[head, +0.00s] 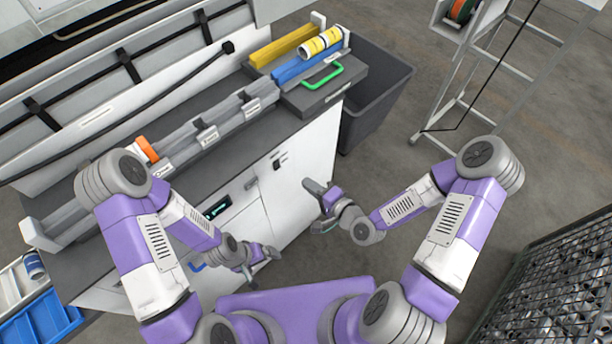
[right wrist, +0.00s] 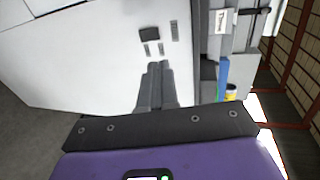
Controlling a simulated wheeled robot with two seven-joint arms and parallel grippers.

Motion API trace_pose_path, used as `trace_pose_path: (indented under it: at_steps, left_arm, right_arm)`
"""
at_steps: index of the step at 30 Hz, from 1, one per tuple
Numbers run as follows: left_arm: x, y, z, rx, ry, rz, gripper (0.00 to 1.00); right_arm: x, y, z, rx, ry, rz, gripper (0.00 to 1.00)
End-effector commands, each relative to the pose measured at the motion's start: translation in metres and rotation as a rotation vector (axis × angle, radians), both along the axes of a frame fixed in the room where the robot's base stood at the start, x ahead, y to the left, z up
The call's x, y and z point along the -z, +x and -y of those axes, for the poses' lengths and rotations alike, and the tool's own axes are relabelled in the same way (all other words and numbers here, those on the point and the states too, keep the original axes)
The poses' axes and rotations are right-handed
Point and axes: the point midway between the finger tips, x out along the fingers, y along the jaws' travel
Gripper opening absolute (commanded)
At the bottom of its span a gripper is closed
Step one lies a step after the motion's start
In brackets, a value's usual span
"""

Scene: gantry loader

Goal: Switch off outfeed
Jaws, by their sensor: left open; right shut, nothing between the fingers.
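A white cabinet front (head: 290,180) below the bench carries a small group of dark controls (head: 279,161). In the right wrist view the controls show as a dark square (right wrist: 150,34), two small grey pieces (right wrist: 154,49) below it and a narrow upright grey piece (right wrist: 174,31). No label is readable, so I cannot tell which is the outfeed switch. My right gripper (head: 319,189) is shut and empty, in front of the cabinet. In the right wrist view its fingers (right wrist: 156,84) point at the panel below the controls. My left gripper (head: 262,264) is open and empty, low before the cabinet.
A small lit display (head: 217,210) sits on the cabinet front. The bench top holds a grey drawer box with a green handle (head: 322,77) and yellow and blue bars. A dark bin (head: 385,90) stands right of the bench. A ladder frame and a wire-mesh crate (head: 560,285) stand farther right.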

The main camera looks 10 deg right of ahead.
Motion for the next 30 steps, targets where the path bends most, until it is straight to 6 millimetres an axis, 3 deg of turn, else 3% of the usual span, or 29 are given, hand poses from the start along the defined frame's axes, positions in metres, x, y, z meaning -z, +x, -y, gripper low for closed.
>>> trace_pose_path:
  at_steps: [1,7,27,30]
  left_arm:
    - [-0.009,0.000,0.000,0.000,0.000,0.000,1.00]
    - [-0.018,0.000,0.000,0.000,0.000,0.000,1.00]
    - [-0.019,0.000,0.000,0.000,0.000,0.000,1.00]
    - [-0.014,0.000,0.000,0.000,0.000,0.000,1.00]
  right_arm:
    - [-0.005,-0.003,0.002,0.000,0.000,-0.003,0.00]
    - [-0.006,-0.009,0.006,-0.001,0.000,-0.002,0.00]
    - [-0.005,-0.010,0.006,-0.001,0.000,0.000,0.00]
    - [0.007,-0.012,0.004,-0.016,-0.032,-0.018,0.00]
